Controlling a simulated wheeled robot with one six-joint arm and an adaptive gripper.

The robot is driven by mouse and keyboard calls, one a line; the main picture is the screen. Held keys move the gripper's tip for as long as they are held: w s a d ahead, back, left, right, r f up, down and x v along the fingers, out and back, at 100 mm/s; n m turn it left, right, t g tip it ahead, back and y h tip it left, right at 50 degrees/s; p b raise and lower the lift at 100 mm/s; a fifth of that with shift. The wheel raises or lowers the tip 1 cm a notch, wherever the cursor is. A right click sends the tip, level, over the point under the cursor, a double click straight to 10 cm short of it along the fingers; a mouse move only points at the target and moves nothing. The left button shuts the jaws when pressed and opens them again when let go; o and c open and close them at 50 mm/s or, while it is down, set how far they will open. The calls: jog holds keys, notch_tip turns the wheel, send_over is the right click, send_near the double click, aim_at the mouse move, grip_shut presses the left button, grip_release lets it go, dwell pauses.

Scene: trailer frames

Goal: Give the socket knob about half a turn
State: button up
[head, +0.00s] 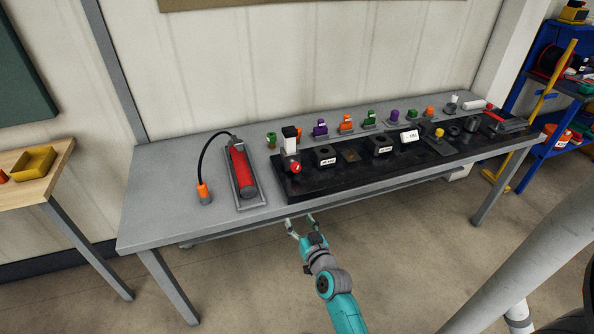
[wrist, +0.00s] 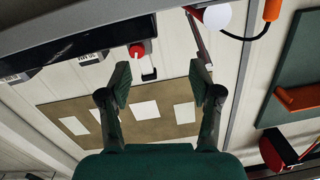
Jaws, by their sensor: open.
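A small red knob (head: 295,168) is on the front of an upright block at the left end of the black board (head: 340,184), on the grey bench. In the wrist view the red knob (wrist: 137,50) shows with a pale mark across its face, ahead of my fingers and a little left of the middle.
A red cylinder (head: 241,170) lies in a grey tray left of the board, with a black cable to an orange-ended piece (head: 204,193). Several coloured connectors stand behind the board. A wooden table with a yellow bin (head: 33,162) is at left.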

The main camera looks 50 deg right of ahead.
jog(key=h, duration=0.1)
send_near(297, 169)
jog(key=shift+m, duration=0.4)
jog(key=x, duration=0.9)
jog(key=shift+w+d, duration=0.15)
jog(key=shift+w, duration=0.25)
jog(key=c, duration=1.1)
